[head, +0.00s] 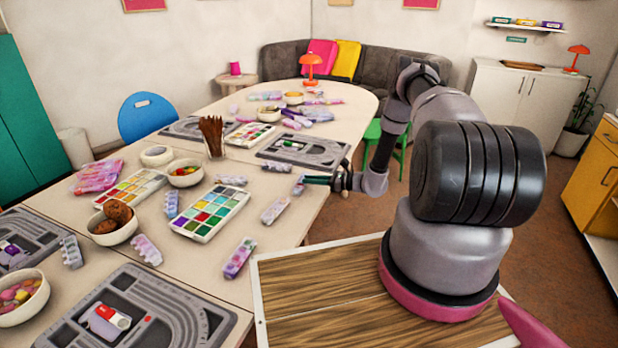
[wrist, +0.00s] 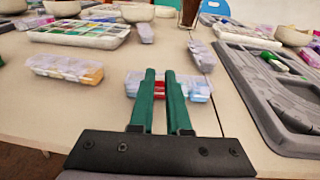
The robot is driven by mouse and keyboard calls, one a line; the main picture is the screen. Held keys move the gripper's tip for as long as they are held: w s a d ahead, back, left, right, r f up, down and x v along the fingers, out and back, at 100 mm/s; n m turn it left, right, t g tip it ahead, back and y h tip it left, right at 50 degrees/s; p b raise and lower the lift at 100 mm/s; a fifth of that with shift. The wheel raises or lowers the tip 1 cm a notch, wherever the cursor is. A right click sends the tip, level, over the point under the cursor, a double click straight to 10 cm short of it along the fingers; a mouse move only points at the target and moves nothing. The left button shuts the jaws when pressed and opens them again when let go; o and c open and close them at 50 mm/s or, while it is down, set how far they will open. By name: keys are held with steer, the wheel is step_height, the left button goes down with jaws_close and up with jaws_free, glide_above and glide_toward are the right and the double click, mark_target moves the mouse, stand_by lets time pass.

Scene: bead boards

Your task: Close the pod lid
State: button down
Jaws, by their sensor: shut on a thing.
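A small clear pod with several compartments and coloured contents (wrist: 199,92) lies on the table at my fingertips in the wrist view. Red and blue show inside it. In the head view the same pod (head: 298,187) sits near the table's right edge. My gripper (wrist: 160,75) has its two green fingers close together, shut on part of the pod; the fingers hide its middle. My gripper also shows in the head view (head: 307,180), reaching in from the right at table height. I cannot tell the lid's angle or which part is between the fingers.
Another pod (wrist: 66,69) lies to the left in the wrist view. A grey bead board (head: 305,149) lies behind the gripper in the head view. A paint palette (head: 205,228), a brush cup (head: 214,150) and bowls stand to the left. Bare table surrounds the pod.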

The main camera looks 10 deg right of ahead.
steer(key=shift+s+d+f+t+y, duration=0.1)
steer(key=shift+d+f+t+y, duration=0.05)
steer(key=shift+f+t+y, duration=0.5)
steer(key=c, duration=0.9)
jaws_free()
steer(key=shift+o, duration=0.2)
steer(key=shift+r, duration=0.1)
steer(key=shift+d, duration=0.1)
steer(key=v, duration=1)
steer(key=shift+d, duration=0.3)
steer(key=shift+s, duration=0.15)
